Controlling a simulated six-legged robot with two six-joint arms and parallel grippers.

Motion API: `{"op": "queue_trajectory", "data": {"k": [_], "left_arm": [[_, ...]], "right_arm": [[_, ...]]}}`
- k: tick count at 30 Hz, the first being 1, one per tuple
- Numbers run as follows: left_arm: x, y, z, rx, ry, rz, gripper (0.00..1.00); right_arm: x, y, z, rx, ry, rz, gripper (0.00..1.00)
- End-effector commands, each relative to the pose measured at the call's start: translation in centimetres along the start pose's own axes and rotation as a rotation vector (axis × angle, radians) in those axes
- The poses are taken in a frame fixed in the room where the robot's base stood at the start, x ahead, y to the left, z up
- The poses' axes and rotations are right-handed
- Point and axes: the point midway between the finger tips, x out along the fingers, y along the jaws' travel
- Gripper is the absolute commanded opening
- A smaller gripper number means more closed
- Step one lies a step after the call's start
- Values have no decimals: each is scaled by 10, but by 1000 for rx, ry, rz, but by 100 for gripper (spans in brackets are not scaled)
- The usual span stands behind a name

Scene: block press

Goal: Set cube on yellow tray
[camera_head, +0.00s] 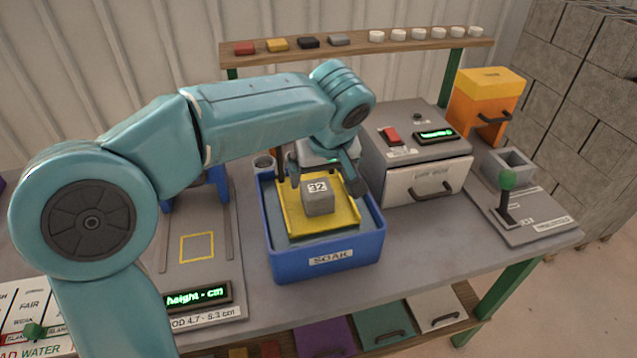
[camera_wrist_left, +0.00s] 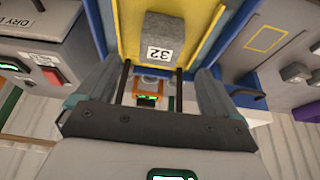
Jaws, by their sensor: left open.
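The grey cube (camera_head: 318,197) labelled 32 sits on the yellow tray (camera_head: 340,222), which lies inside the blue bin marked SOAK (camera_head: 327,262). My left gripper (camera_head: 322,182) is open and stands just behind and above the cube. In the left wrist view the cube (camera_wrist_left: 163,38) lies on the yellow tray (camera_wrist_left: 203,15), beyond the open fingers and apart from them. My right gripper is in neither view.
A grey oven-like box (camera_head: 415,160) with a red switch stands right of the bin. A height gauge plate with a yellow square (camera_head: 197,247) lies left. A green-knobbed lever (camera_head: 507,190) is at far right. A shelf (camera_head: 360,46) with small blocks runs behind.

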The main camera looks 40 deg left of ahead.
Motion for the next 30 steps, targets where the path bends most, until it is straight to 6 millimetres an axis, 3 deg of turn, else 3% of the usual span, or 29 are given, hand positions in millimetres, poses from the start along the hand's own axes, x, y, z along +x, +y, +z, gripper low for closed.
{"op": "queue_trajectory", "data": {"k": [3, 9, 30], "left_arm": [[-24, 0, 0, 0, 1, 3, 94], [-41, 0, 0, 0, -1, 0, 94], [-43, 0, 1, 0, -1, -1, 94]], "right_arm": [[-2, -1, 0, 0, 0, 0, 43], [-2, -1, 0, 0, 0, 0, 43], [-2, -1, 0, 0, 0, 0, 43]]}}
